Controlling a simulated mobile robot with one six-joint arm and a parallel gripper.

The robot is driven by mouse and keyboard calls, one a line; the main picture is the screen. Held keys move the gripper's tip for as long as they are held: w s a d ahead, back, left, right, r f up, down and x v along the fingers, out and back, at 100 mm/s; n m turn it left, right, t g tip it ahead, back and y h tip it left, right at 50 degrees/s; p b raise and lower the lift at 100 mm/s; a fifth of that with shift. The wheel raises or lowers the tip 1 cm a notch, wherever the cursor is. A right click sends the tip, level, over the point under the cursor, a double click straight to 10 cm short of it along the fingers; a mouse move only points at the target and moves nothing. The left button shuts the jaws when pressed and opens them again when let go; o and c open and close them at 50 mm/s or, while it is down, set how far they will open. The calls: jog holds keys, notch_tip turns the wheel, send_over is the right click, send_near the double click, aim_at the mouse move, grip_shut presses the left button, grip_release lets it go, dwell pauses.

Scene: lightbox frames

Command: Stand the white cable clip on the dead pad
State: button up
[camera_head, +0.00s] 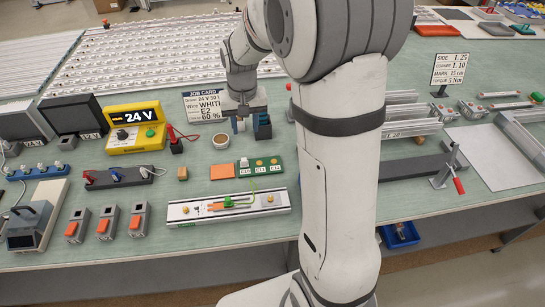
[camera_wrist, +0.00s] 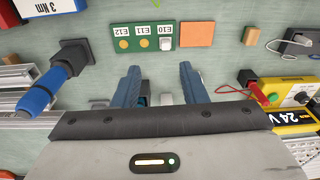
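A small white block, which looks like the cable clip, sits on the green board (camera_head: 270,180) at its left end; it also shows in the wrist view (camera_wrist: 166,44), by the E10 label. Round yellow pads (camera_wrist: 143,43) lie by E11 and E12. A flat orange square (camera_wrist: 197,34) lies beside the board. I cannot tell which pad is the dead one. My gripper (camera_wrist: 160,82) is open, its blue fingers wide apart. In the head view my gripper (camera_head: 249,126) is behind the board. A pale thing shows low between the fingers, partly hidden and unclear.
A small cup (camera_head: 221,141) stands left of my gripper, and a wooden cube (camera_head: 182,173) left of the orange square. A white rail plate (camera_head: 228,206) lies in front. A blue-handled tool (camera_wrist: 43,92) stands near. A yellow 24 V supply (camera_head: 136,129) is farther left. My arm hides the middle.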

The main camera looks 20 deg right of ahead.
jog(key=s+r+n+t, duration=0.1)
jog(key=s+r, duration=0.3)
jog(key=s, duration=0.7)
jog(key=s+r+n+t, duration=0.1)
jog(key=s+r, duration=0.3)
jog(key=s, duration=0.7)
jog(key=shift+s+d+r+t, duration=0.25)
jog(key=shift+d+t, duration=0.15)
jog(key=shift+d, duration=0.05)
jog(key=shift+b+x, duration=0.75)
jog(key=shift+x, duration=0.1)
jog(key=shift+s, duration=0.2)
